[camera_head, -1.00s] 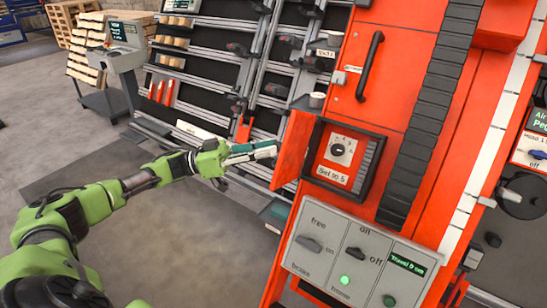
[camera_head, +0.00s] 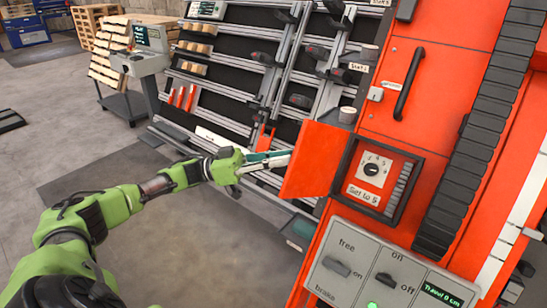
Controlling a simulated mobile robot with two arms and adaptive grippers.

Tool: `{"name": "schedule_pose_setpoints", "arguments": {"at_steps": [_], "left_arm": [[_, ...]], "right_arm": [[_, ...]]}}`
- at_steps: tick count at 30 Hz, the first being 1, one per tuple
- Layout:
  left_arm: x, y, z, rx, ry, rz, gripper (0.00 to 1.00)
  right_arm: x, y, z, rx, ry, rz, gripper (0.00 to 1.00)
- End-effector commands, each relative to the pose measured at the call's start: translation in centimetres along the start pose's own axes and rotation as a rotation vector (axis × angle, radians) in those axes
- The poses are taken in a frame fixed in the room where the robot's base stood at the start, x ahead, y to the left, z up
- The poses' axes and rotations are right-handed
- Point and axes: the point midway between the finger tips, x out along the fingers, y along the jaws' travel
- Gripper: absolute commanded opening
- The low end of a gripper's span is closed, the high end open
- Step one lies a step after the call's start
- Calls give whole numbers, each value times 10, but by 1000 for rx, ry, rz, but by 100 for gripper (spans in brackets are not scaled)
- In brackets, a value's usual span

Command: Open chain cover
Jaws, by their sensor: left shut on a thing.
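The orange machine front has a small orange door (camera_head: 313,161), swung open to the left of a dark-framed recess. Inside the recess is a dial (camera_head: 371,170) above a "Set to 5" label. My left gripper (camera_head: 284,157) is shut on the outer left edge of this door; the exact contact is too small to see. A red panel with a black bar handle (camera_head: 408,84) is above the recess, and a black segmented strip (camera_head: 470,135) runs beside it. I cannot tell which part is named the chain cover. My right gripper is not in view.
A grey control panel (camera_head: 370,263) with "brake" and on/off switches is below the recess. A rack of tools and parts (camera_head: 240,62) stands behind my left arm. A screen cart (camera_head: 140,62) and wooden pallets are at the back left. The floor at left is mostly clear.

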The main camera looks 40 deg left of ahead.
Motion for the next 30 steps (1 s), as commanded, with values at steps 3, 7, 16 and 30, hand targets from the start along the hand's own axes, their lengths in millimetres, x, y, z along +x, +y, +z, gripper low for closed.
{"name": "schedule_pose_setpoints", "arguments": {"at_steps": [3, 7, 16, 30], "left_arm": [[4, -7, 0, 3, 2, -23, 0], [4, -7, 1, 1, 2, -24, 36], [2, -7, 2, 0, -3, -27, 36], [1, -7, 4, -1, -8, -28, 36]], "right_arm": [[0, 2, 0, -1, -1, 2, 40], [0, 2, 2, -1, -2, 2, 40], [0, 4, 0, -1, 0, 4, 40], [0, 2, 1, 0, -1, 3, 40]]}}
